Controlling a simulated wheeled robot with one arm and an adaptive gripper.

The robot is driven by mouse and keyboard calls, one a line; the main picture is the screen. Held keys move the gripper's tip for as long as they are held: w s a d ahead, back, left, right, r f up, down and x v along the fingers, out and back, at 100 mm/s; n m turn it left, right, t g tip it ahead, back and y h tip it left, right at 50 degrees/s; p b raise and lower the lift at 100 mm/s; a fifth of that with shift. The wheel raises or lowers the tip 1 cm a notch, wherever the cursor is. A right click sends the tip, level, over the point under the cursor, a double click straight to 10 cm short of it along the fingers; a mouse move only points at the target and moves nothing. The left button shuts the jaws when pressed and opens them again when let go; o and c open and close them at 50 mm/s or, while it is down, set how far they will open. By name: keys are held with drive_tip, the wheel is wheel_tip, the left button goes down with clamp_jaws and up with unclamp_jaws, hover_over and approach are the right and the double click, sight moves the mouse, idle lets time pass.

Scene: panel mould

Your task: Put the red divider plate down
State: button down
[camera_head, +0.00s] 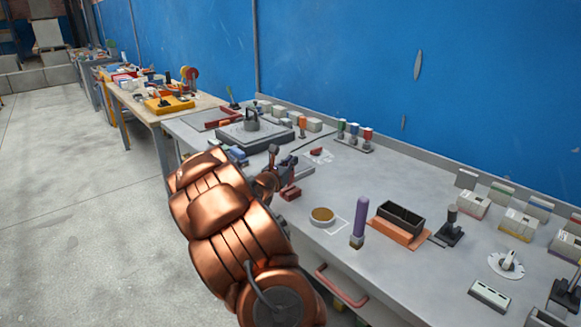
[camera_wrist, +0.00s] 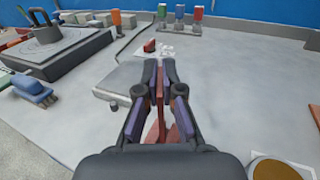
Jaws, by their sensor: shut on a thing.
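My gripper (camera_wrist: 160,70) is shut on the red divider plate (camera_wrist: 160,105); in the wrist view the thin plate shows as an upright strip between the fingers. The head view shows my gripper (camera_head: 281,160) above the grey bench, with the plate mostly hidden by fingers. A red block (camera_head: 290,193) shows just below the gripper; I cannot tell whether it is part of the plate. A small red piece (camera_wrist: 150,46) lies on a white-marked patch beyond the fingertips. A low grey slab (camera_wrist: 122,78) lies left of the fingers. Whether the plate touches the bench is unclear.
A kettle-like grey object (camera_head: 252,119) stands on a dark block at the back left. Bottles with coloured tops (camera_head: 354,132) stand near the wall. A round tan-topped dish (camera_head: 322,215), a purple-handled tool (camera_head: 359,222) and a black bin (camera_head: 400,218) stand at the right.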

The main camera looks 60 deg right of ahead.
drive_tip(key=shift+f, duration=0.95)
drive_tip(key=shift+f, duration=0.2)
drive_tip(key=c, duration=1.3)
unclamp_jaws()
drive_tip(key=shift+r, duration=0.15)
drive_tip(key=shift+a+r, duration=0.1)
drive_tip(key=shift+a, duration=0.05)
drive_tip(key=a, duration=0.4)
drive_tip(key=s+a+b, duration=0.1)
drive_tip(key=a, duration=0.2)
drive_tip(key=a+b, duration=0.1)
drive_tip(key=a, duration=0.3)
drive_tip(key=shift+s+a, duration=0.25)
drive_tip(key=shift+a, duration=0.1)
